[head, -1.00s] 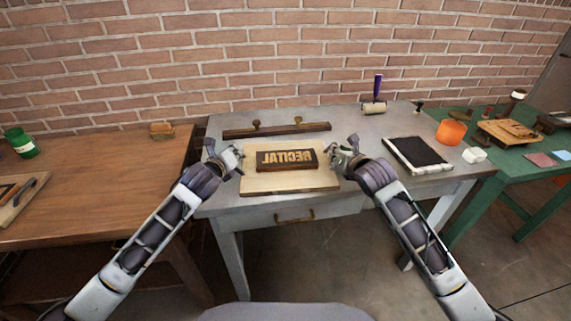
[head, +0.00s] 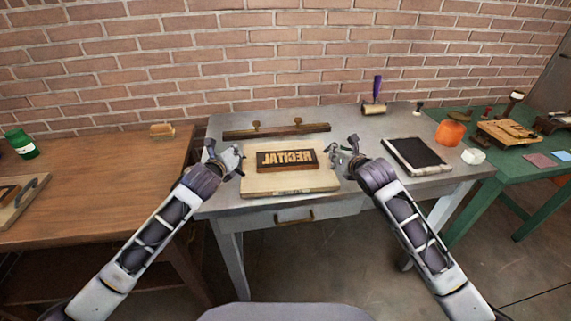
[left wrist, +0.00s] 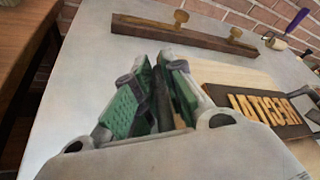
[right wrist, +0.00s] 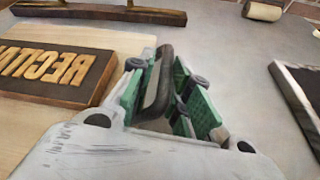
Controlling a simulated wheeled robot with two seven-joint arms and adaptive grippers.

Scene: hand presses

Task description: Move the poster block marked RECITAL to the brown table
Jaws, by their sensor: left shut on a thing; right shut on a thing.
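The RECITAL block (head: 287,160), dark with raised tan mirrored letters, lies flat on a pale wooden board (head: 290,187) on the grey table. It shows at the right of the left wrist view (left wrist: 268,108) and the left of the right wrist view (right wrist: 45,70). My left gripper (head: 239,161) is shut on a dark handle (left wrist: 161,98) at the board's left side. My right gripper (head: 333,159) is shut on the dark handle (right wrist: 160,78) at the right side. Whether the board touches the table, I cannot tell. The brown table (head: 110,185) stands at the left.
A long dark bar (head: 277,131) with two knobs lies behind the board. A black slab (head: 416,153) and a roller (head: 374,108) are at the right. The brown table holds a green jar (head: 22,145), a small brush-like item (head: 162,131) and a tray (head: 18,208); its middle is clear.

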